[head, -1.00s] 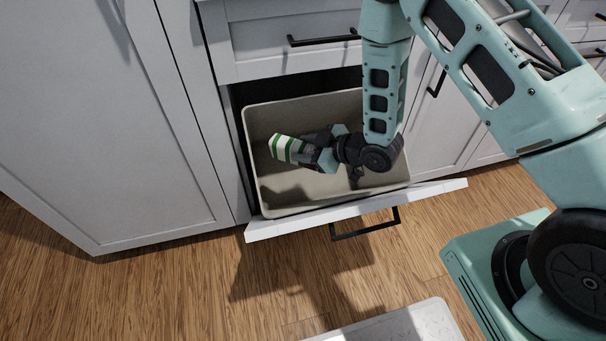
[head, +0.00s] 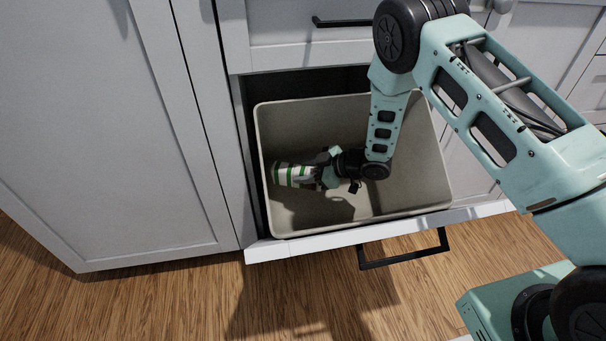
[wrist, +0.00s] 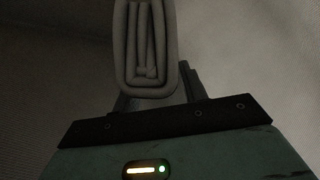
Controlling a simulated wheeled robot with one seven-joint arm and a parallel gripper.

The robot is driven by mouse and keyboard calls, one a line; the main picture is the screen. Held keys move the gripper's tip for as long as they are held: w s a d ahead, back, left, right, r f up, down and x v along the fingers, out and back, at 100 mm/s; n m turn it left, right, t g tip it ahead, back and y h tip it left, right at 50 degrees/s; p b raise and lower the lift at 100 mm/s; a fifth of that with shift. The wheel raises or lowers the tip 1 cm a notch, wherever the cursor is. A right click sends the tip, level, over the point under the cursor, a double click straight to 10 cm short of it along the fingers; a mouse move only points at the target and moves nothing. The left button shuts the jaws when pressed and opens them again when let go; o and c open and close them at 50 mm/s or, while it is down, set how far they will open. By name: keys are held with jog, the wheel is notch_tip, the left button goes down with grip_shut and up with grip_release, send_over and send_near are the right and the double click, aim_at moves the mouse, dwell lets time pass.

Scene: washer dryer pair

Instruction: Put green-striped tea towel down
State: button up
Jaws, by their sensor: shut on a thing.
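The green-striped tea towel (head: 293,174) is a folded white bundle with green bands. It is inside a beige bin (head: 262,146) in the open lower drawer, near the bin's left side. My gripper (head: 321,170) is shut on the towel's right end and lies low in the bin. In the wrist view the folded end of the towel (wrist: 147,50) shows its layers above the gripper body, dark and colourless in shadow. Whether the towel touches the bin floor cannot be told.
The drawer front (head: 350,236) with its black handle (head: 404,250) stands out over the wooden floor (head: 180,300). The bin walls surround my gripper. A shut drawer (head: 290,45) is above, and a tall white cabinet door (head: 110,130) is at the left.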

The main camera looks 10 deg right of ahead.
jog(key=shift+w+f, duration=0.5)
jog(key=shift+w, duration=0.3)
jog(key=w+f+b, duration=0.2)
jog(key=w, duration=0.1)
jog(key=shift+w+f, duration=0.1)
jog(key=shift+w, duration=0.05)
jog(key=shift+f+b, duration=0.3)
jog(key=shift+f, duration=0.25)
jog(key=shift+f, duration=0.1)
jog(key=o, duration=1)
